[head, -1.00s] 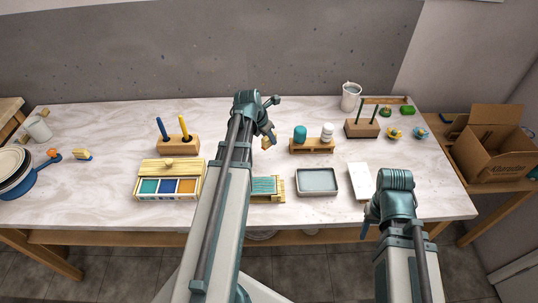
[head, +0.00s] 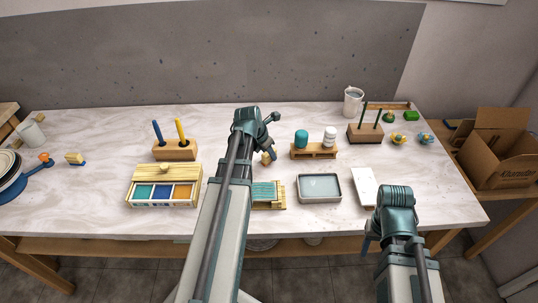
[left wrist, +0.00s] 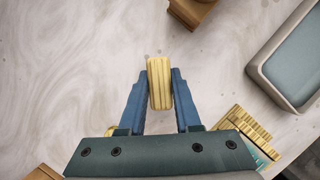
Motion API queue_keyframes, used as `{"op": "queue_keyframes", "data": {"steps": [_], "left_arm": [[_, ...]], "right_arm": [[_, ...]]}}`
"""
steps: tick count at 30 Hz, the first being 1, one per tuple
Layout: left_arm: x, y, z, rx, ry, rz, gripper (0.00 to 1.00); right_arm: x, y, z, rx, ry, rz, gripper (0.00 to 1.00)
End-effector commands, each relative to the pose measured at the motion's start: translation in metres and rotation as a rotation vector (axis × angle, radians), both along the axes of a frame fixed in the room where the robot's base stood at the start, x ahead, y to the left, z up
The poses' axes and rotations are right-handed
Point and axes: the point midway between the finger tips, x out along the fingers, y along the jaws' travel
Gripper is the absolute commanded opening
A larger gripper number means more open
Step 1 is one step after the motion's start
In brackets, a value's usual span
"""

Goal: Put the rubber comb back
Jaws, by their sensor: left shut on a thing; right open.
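My left gripper (left wrist: 160,100) is shut on a small pale wooden block with lengthwise grooves (left wrist: 160,82), which looks like the rubber comb's handle; no rubber edge shows. In the head view the held block (head: 267,158) shows beside my left wrist, above the table's middle. My left gripper (head: 267,152) is behind a teal ribbed piece on a wooden frame (head: 268,193), partly hidden by my arm. My right gripper (head: 370,240) is open at the front right edge.
A grey tray (head: 319,201) lies to the right, below a wooden rack (head: 313,153) with two jars. A three-colour box (head: 165,172) and a wooden brush block (head: 175,151) stand at left. A white tile (head: 364,185) lies right of the tray.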

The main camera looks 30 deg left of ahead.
Motion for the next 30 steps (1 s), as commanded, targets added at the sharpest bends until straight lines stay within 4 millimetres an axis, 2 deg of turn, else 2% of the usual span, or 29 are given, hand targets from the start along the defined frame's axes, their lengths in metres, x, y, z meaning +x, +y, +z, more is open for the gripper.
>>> {"op": "queue_keyframes", "data": {"steps": [3,4,9,22,30], "left_arm": [[0.000,0.000,-0.004,0.000,0.000,0.000,0.00],[0.000,0.000,-0.004,0.000,0.000,0.000,0.34],[0.000,0.000,-0.003,0.000,0.000,0.000,0.62],[0.000,0.000,0.002,0.000,0.000,0.000,0.62],[-0.010,0.002,0.027,0.000,0.000,0.001,0.62]], "right_arm": [[0.000,0.000,-0.004,0.000,0.000,0.000,0.52],[0.000,0.000,-0.004,0.000,0.000,0.000,0.52],[0.000,0.000,-0.003,0.000,0.000,0.000,0.52],[0.000,0.000,0.002,0.000,0.000,0.000,0.52],[0.000,0.000,0.027,0.000,0.000,0.000,0.52]]}}
